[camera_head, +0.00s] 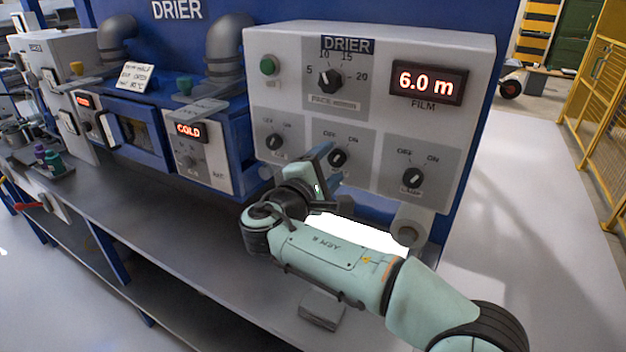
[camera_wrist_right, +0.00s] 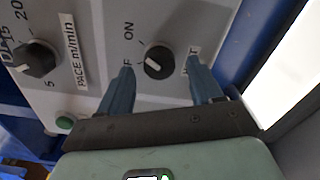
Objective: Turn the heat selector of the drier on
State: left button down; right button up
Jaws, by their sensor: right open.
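The heat selector is the black middle knob (camera_head: 337,157) in the lower row of the white drier panel (camera_head: 470,65). In the right wrist view the knob (camera_wrist_right: 159,61) sits between my two fingers, with "ON" above left and a partly hidden "OFF" below left. Its white mark points down and left, toward the OFF side. A finger partly covers its label. My right gripper (camera_head: 325,168) is open in front of the panel; in the wrist view its fingertips (camera_wrist_right: 160,68) flank the knob without visible contact. My left gripper is out of view.
The pace dial (camera_head: 330,79) is above, with a green button (camera_head: 268,65) to its left. Other knobs sit at left (camera_head: 274,142) and right (camera_head: 412,179). A display reads "COLD" (camera_head: 189,130); another reads "6.0 m" (camera_head: 427,82). The grey bench (camera_head: 150,235) runs below.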

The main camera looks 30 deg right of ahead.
jog(key=v, duration=1.2)
jog(key=shift+s+a, duration=0.15)
